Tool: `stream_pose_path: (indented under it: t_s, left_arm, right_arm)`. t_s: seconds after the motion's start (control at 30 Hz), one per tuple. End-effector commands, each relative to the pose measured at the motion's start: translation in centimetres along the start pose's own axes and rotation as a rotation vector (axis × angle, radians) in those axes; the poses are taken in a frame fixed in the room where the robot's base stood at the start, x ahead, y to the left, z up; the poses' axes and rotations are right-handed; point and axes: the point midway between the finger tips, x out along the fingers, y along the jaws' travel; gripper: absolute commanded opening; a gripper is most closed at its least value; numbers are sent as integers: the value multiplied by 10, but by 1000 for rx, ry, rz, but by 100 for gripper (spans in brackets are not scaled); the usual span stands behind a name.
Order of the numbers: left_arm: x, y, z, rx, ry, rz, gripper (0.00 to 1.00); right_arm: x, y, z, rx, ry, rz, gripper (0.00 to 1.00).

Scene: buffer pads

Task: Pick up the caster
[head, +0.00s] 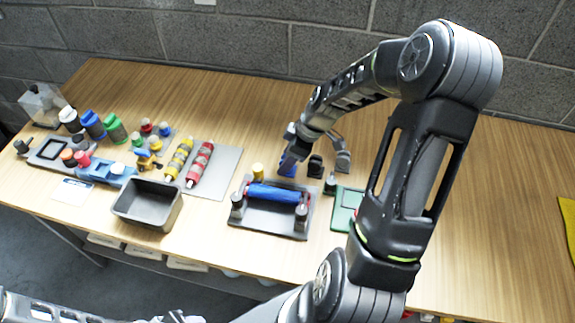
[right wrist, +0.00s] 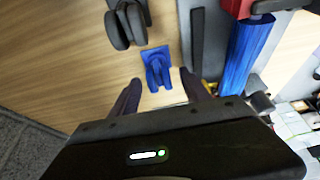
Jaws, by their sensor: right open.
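A small blue piece (right wrist: 157,68), which looks like a caster with a flat plate, lies on the wooden table in the right wrist view. In the head view it shows as a blue patch (head: 287,170), partly hidden by my right gripper (head: 291,157). A dark caster with twin wheels (right wrist: 127,25) stands beside it; it also shows in the head view (head: 315,166). My right gripper (right wrist: 160,78) is open, its two fingers on either side of the near end of the blue piece, with nothing clamped. My left gripper is not in view.
A grey stand holding a blue roller (head: 272,193) is close to my right gripper. A grey caster (head: 342,160) and a green tray (head: 345,217) lie to the right. A dark bin (head: 147,220) and grey plate with rollers (head: 222,170) are left.

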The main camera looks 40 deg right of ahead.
Motion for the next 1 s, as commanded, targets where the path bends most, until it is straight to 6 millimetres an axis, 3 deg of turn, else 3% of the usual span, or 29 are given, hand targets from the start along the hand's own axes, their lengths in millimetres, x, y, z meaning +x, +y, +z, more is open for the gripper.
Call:
stream_pose_path:
  t_s: [0.23,0.87,1.0]
  left_arm:
    - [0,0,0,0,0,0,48]
    - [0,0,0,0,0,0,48]
    - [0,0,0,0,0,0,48]
  right_arm:
    - [0,0,0,0,0,0,54]
    - [0,0,0,0,0,0,2]
    - [0,0,0,0,0,0,0]
